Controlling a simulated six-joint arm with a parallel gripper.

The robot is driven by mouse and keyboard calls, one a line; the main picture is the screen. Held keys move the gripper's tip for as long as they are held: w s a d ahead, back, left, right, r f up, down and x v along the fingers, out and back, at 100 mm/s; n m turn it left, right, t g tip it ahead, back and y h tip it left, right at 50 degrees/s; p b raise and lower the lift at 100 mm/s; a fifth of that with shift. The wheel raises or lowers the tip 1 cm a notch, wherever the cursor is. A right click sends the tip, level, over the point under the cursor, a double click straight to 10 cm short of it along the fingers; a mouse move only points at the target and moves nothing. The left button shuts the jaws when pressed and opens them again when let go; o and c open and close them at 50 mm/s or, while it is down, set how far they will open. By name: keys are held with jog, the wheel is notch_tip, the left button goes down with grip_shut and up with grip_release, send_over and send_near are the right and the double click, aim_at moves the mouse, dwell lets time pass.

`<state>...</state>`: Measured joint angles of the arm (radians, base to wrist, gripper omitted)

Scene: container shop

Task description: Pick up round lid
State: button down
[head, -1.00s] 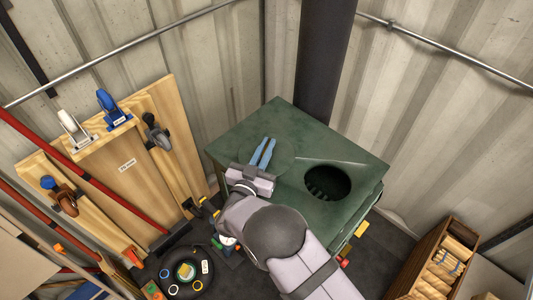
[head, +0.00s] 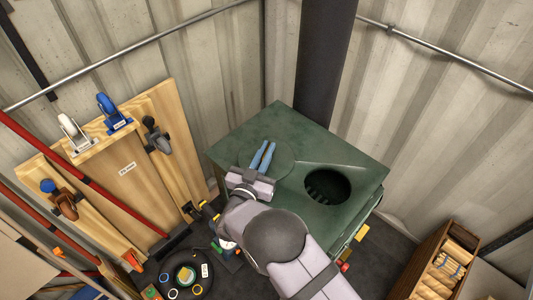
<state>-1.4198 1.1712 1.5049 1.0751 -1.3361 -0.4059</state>
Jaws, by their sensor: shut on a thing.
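The green round lid (head: 285,161) is on the top of the green stove (head: 330,152), left of an open round hole (head: 327,187). My gripper (head: 264,150), with blue fingers, is over the left part of the lid. Its fingers are close together and shut on the round lid. The exact grip point is hidden under the fingers, and I cannot tell whether the lid is lifted off the stove top. My arm covers the front left of the stove.
A dark stovepipe (head: 325,70) rises behind the stove. Wooden boards with clamps (head: 125,170) lean at the left. A dark round tray (head: 197,285) with small items is on the floor at lower left. A wooden crate (head: 425,270) stands at lower right.

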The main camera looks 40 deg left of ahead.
jog(key=shift+r, duration=0.25)
